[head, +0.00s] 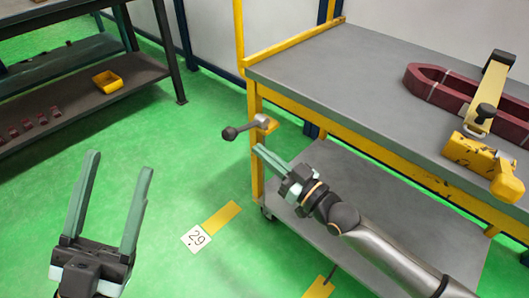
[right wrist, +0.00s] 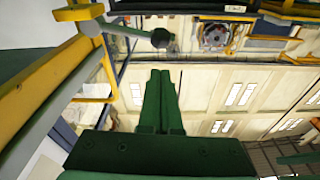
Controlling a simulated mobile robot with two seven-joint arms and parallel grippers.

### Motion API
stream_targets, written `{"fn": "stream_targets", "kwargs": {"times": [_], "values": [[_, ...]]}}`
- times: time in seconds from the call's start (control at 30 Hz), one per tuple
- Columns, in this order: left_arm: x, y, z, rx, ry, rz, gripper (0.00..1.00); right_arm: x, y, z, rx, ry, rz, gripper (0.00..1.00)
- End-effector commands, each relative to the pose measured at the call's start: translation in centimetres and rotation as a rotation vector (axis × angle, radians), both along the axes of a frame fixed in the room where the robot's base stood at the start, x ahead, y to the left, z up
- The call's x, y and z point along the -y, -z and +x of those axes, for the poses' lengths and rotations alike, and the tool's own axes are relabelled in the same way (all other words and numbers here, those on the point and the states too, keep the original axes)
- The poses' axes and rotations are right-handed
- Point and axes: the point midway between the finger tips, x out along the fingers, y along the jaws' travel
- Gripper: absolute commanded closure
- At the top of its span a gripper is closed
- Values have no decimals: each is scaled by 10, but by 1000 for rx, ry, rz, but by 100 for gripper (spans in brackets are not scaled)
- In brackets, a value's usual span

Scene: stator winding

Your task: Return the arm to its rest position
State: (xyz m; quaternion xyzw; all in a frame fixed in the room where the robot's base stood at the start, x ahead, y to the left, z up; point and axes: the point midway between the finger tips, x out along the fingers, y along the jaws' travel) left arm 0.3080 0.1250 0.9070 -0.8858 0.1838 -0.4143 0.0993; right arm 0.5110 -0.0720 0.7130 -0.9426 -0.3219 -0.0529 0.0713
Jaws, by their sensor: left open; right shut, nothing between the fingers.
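My left gripper (head: 110,205) is at the lower left of the head view. Its two long green fingers stand apart and upright, with only floor visible behind them. My right gripper (head: 268,157) is near the middle of the head view, beside the corner post of the yellow-framed cart, below the level of its top. Its green fingers are together and hold nothing. In the right wrist view the closed fingers (right wrist: 158,100) point up the picture, with open space around the tips.
The cart's grey top (head: 340,75) carries a dark red coil (head: 435,90) and a yellow clamp tool (head: 475,155). A lever with a black knob (head: 230,133) sticks out from the cart's corner, close to my right fingers. A shelf (head: 130,75) with a yellow bin (head: 107,81) stands at left.

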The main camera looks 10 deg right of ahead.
Motion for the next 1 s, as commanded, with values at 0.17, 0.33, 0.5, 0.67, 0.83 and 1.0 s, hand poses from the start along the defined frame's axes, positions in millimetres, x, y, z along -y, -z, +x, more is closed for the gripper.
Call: {"fn": "stream_targets", "kwargs": {"times": [0.17, 0.33, 0.5, 0.67, 0.83, 1.0], "values": [[0, 0, 0, 0, -1, -1, 39, 0, 0, 0, 0, 0, 0, 100], [0, 1, 1, -7, -1, -3, 39, -1, -4, -4, 16, 1, 6, 100], [0, 1, 0, -4, 0, -3, 39, -3, -43, -45, 171, 28, 44, 100], [0, 0, 0, -2, 0, -2, 39, 14, -105, -104, 412, 115, 58, 100], [0, 0, 0, -2, 0, -2, 39, 35, -152, -153, 610, 209, 21, 100], [0, 0, 0, -1, 1, -2, 39, 50, -188, -196, 765, 289, -46, 100]]}}
